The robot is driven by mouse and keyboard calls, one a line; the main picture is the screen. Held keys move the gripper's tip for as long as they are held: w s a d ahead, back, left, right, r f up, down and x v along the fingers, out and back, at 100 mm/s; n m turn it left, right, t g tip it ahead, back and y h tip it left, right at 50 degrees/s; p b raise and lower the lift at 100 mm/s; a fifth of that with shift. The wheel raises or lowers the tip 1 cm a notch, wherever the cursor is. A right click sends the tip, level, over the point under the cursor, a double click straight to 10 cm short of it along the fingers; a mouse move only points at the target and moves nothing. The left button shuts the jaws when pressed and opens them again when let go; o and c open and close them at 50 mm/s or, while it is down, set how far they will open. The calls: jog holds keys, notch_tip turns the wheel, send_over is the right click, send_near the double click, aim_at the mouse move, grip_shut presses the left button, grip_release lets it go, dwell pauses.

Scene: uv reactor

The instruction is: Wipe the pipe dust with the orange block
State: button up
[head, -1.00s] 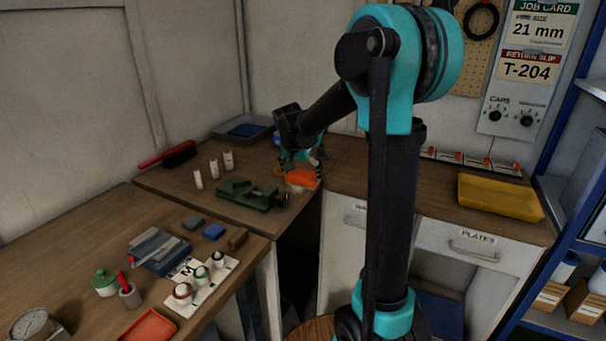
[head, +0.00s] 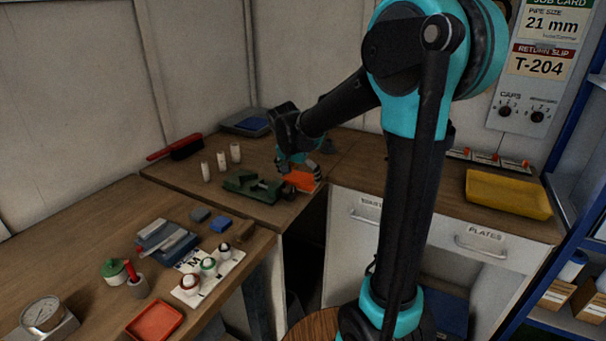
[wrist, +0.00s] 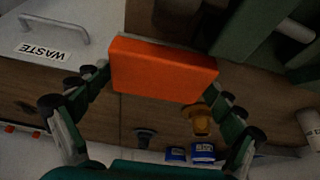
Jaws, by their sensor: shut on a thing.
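The orange block (head: 301,181) is held between the fingers of my gripper (head: 303,168), at the corner of the wooden bench. In the wrist view the orange block (wrist: 163,70) spans the gap between both fingers of my gripper (wrist: 165,88), which are closed on its ends. A green vise (head: 245,184) stands on the bench just left of the block. Part of the vise (wrist: 232,50) and a light grey rounded piece (wrist: 294,30), maybe the pipe, show at the upper right of the wrist view. I cannot make out dust, nor whether the block touches anything.
A yellow tray (head: 508,194) lies at the right.

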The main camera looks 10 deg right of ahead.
jog(key=shift+s+a, duration=0.25)
jog(key=shift+s, duration=0.1)
jog(key=shift+s+a, duration=0.15)
jog(key=shift+s, duration=0.05)
jog(key=c, duration=0.4)
jog(key=shift+w+d+r, duration=0.1)
jog(key=shift+w+d, duration=0.5)
jog(key=shift+w, duration=0.25)
jog(key=shift+w+d+r, duration=0.1)
jog(key=shift+w+d, duration=0.5)
jog(key=shift+w, duration=0.2)
jog(key=shift+w+d+f, duration=0.1)
jog(key=shift+w+d, duration=0.55)
jog(key=shift+w, duration=0.2)
jog(key=shift+w+d+f, duration=0.1)
jog(key=shift+w+d, duration=0.5)
jog(key=shift+w, duration=0.25)
jog(key=shift+r, duration=3)
jog(key=shift+r, duration=1.5)
